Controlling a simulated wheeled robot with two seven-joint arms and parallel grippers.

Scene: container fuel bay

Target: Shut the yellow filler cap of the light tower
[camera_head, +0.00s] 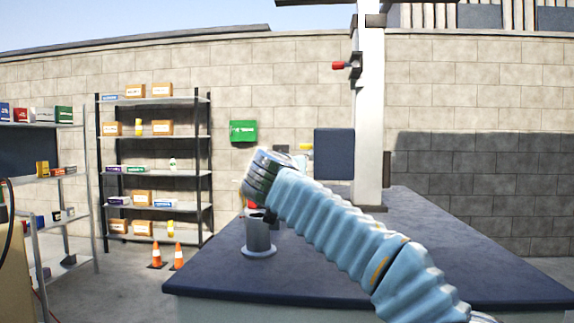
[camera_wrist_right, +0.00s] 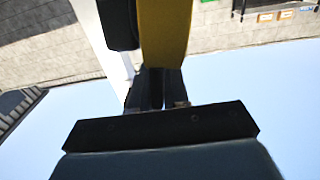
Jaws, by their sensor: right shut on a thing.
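The yellow filler cap (camera_wrist_right: 166,30) shows large in the right wrist view as a broad yellow piece running up from my fingers. My right gripper (camera_wrist_right: 154,92) is shut on it with its dark fingers. In the head view my right arm reaches in from the lower right, and its wrist hides most of the gripper. Only a small yellow bit (camera_head: 306,146) shows beyond the wrist there. The light tower has a dark blue deck (camera_head: 430,255) and a pale mast (camera_head: 369,110). Whether the cap is open or seated cannot be told. My left gripper is out of view.
A grey metal stub (camera_head: 258,240) stands on the deck below my wrist, with something red above it. A dark box (camera_head: 334,155) is beside the mast. Stocked shelves (camera_head: 155,150) and orange cones (camera_head: 156,255) stand at left. The deck's right side is clear.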

